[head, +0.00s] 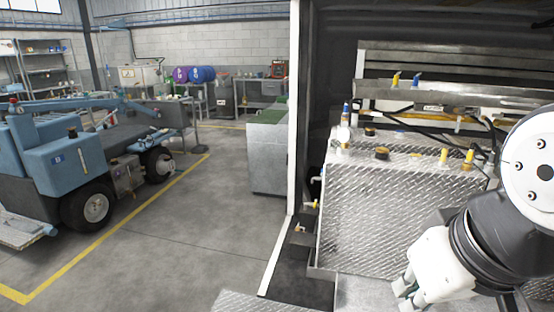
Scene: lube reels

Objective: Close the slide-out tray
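A diamond-plate metal box (400,215) with caps and yellow fittings on top stands inside the dark bay at right. A diamond-plate surface (252,303) shows at the bottom edge, left of the bay opening; it may be part of the slide-out tray, but most of it is out of frame. I cannot tell how far any tray is pulled out. My gripper (405,295) is at the lower right, pale-bodied, in front of the box's lower part. Its fingertips are small and angled down-left, with nothing visible held. Whether they are apart is unclear.
A white door-frame post (293,110) borders the bay on the left. Hoses and fittings run behind the box. A grey cabinet (267,155) stands beyond the post. A blue wheeled machine (75,165) is at left. Concrete floor (180,240) between them is clear.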

